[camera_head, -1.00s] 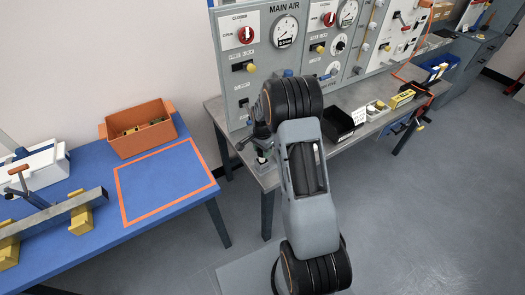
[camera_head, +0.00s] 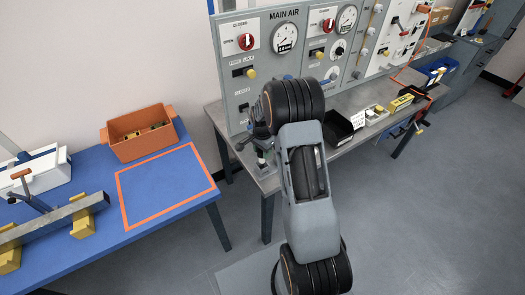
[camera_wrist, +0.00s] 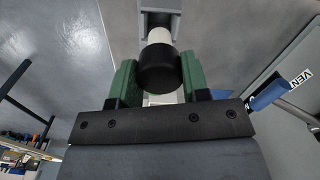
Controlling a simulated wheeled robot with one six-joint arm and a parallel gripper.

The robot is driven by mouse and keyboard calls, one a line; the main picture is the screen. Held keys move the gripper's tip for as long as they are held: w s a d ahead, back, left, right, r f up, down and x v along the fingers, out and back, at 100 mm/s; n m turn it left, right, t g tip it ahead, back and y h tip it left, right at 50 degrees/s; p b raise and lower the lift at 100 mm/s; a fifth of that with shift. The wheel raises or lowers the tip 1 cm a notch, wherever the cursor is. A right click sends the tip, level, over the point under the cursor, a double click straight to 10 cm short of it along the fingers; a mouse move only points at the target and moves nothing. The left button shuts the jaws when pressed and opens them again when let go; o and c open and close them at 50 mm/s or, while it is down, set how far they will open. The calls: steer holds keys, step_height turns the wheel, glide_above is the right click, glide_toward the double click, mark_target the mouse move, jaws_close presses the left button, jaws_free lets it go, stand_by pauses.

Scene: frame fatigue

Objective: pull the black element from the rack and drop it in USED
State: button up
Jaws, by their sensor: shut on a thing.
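In the wrist view my gripper (camera_wrist: 159,82) has its two green fingers shut on the black element (camera_wrist: 157,70), one on each side. A white cylindrical part (camera_wrist: 159,36) shows just beyond the black end, in line with it. Behind that is a grey bracket (camera_wrist: 170,17), which looks like part of the rack; I cannot tell whether the element is still seated in it.
The grey panel (camera_head: 239,105) with gauges and red knobs rises behind the grey bench (camera_head: 267,180). A blue table (camera_head: 110,240) with an orange bin (camera_head: 140,146) is at left.

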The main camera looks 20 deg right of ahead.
steer(key=shift+r+p, duration=1.05)
steer(key=shift+r, duration=0.9)
steer(key=shift+w+n, duration=0.2)
steer(key=shift+n, duration=0.5)
steer(key=shift+s+f+n, duration=0.1)
steer(key=shift+f+n, duration=0.2)
steer(key=shift+n, duration=0.3)
steer(key=s+a+f+n+b, duration=0.3)
steer(key=s+a+f+n, duration=0.5)
steer(key=a+f+n, duration=0.1)
steer(key=shift+a+f+n, duration=0.25)
steer(key=shift+a+n, duration=0.6)
steer(key=shift+n, duration=0.15)
